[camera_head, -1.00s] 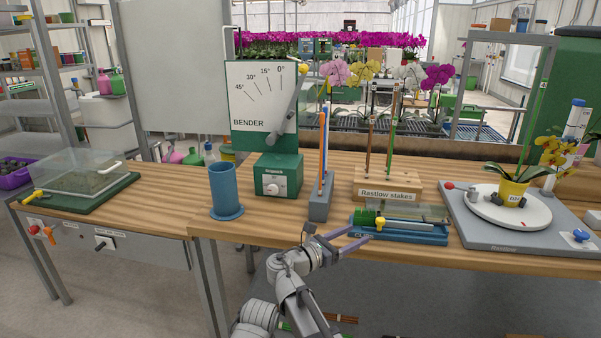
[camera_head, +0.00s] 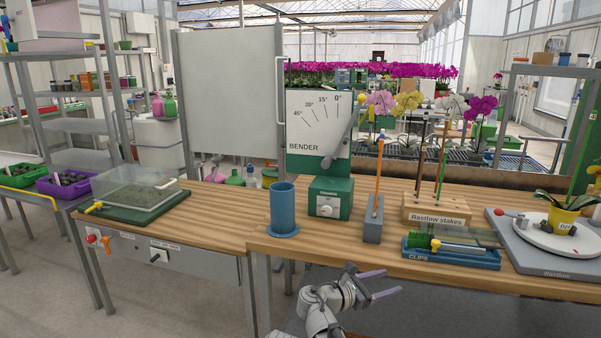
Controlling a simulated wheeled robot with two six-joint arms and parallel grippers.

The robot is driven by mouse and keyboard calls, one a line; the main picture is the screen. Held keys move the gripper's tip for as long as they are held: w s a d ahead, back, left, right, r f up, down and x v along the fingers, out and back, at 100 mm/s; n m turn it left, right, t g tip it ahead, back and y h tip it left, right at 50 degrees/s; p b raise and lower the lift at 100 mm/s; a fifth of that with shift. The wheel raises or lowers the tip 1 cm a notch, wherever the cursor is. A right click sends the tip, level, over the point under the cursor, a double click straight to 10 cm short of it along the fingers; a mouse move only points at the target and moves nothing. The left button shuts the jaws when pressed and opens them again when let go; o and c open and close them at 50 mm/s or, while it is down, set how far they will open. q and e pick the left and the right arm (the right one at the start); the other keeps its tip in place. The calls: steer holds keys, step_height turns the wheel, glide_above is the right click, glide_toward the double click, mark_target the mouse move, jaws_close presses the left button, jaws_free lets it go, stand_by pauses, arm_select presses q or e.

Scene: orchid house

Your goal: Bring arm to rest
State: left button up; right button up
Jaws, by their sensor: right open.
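My right gripper (camera_head: 380,284) is open and empty in the head view, its two purple-grey fingers spread and pointing right. It is in front of the wooden bench's front edge and lower in the picture than the blue clips tray (camera_head: 452,258). Its arm (camera_head: 322,308) comes up from the bottom of the picture, bent at the wrist. My left gripper is not in view.
The wooden bench (camera_head: 340,249) carries a blue cylinder (camera_head: 283,207), the green bender (camera_head: 331,200), a grey stake holder (camera_head: 373,222), the Rastlow stakes block (camera_head: 437,210) and a turntable (camera_head: 531,237) with a potted orchid (camera_head: 562,219). A clear-lidded box (camera_head: 138,190) stands left.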

steer(key=s+d+f+m+g+y, duration=0.35)
steer(key=s+f+m, duration=0.2)
steer(key=f, duration=0.25)
steer(key=s+a+f+m+g+y, duration=0.3)
steer(key=s+a+f+m+y, duration=0.65)
steer(key=m, duration=0.65)
steer(key=s+a+r+n+p, duration=0.2)
steer(key=a+r+p, duration=0.3)
steer(key=r+p, duration=0.4)
steer(key=s+a+r+n+g+p, duration=0.1)
steer(key=s+a+r+p, duration=0.4)
steer(key=r+p, duration=0.5)
steer(key=shift+s+r+n+p, duration=0.25)
steer(key=shift+n+p, duration=0.2)
steer(key=shift+p, duration=0.45)
